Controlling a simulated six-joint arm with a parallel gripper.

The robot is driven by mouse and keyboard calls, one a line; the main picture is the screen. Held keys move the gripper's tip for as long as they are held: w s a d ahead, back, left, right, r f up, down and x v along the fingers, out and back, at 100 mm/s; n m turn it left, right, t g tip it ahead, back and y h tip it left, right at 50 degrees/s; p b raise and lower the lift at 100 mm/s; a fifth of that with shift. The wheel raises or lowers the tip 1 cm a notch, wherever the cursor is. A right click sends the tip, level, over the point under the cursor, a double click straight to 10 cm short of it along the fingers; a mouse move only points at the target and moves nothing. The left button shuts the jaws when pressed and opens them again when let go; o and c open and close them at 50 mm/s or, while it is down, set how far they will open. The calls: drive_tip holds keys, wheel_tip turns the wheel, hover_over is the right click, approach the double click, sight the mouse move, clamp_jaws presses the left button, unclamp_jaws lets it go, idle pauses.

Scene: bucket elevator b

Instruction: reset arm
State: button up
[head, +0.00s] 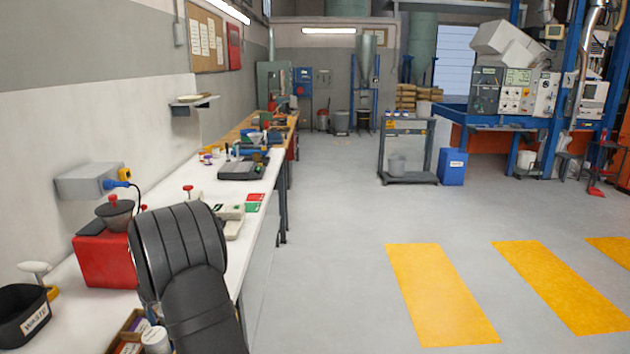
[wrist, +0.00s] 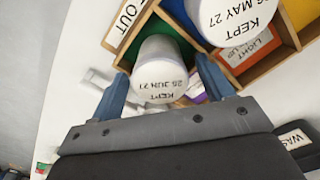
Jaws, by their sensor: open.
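My gripper (wrist: 160,68) shows in the wrist view with its two blue fingers apart. A white jar (wrist: 160,70) with a lid marked "KEPT 25 JUN 27" shows between the fingers; I cannot tell if they touch it. The jar is at a green compartment of a wooden divided box (wrist: 134,28) marked "OUT". A second white jar (wrist: 232,18), marked "KEPT" and "MAY 27", is to its right, by a blue compartment. In the head view, my dark arm covers the gripper, and part of the box (head: 126,322) shows at the bottom.
A black waste bin (head: 22,312) stands at the left on the white bench (head: 80,318). A red box (head: 104,262) with a dark bowl on top stands close beside my arm. Trays and tools lie farther along the bench. The grey floor (head: 330,250) to the right is open.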

drive_tip(key=shift+f, duration=0.6)
wheel_tip(320, 180, up, 4)
drive_tip(key=shift+f, duration=0.1)
drive_tip(key=d+r, duration=0.7)
drive_tip(key=d, duration=0.4)
drive_tip(key=s+a+n, duration=0.1)
drive_tip(key=s+a, duration=0.2)
drive_tip(key=s, duration=0.2)
drive_tip(key=s+a+n, duration=0.1)
drive_tip(key=s+a, duration=0.3)
drive_tip(key=s, duration=0.1)
drive_tip(key=s+a+n, duration=0.1)
drive_tip(key=s+a, duration=0.2)
drive_tip(key=s, duration=0.2)
drive_tip(key=shift+s+a+n, duration=0.2)
drive_tip(key=shift+a+n, duration=0.05)
drive_tip(key=shift+n, duration=0.15)
drive_tip(key=s+a+f+n, duration=0.1)
drive_tip(key=s+a+n, duration=0.1)
drive_tip(key=s, duration=0.8)
drive_tip(key=s+a+f+n, duration=0.1)
drive_tip(key=s+a+n, duration=0.1)
drive_tip(key=s, duration=0.9)
drive_tip(key=shift+s+a+f, duration=0.2)
drive_tip(key=shift+s+a, duration=0.05)
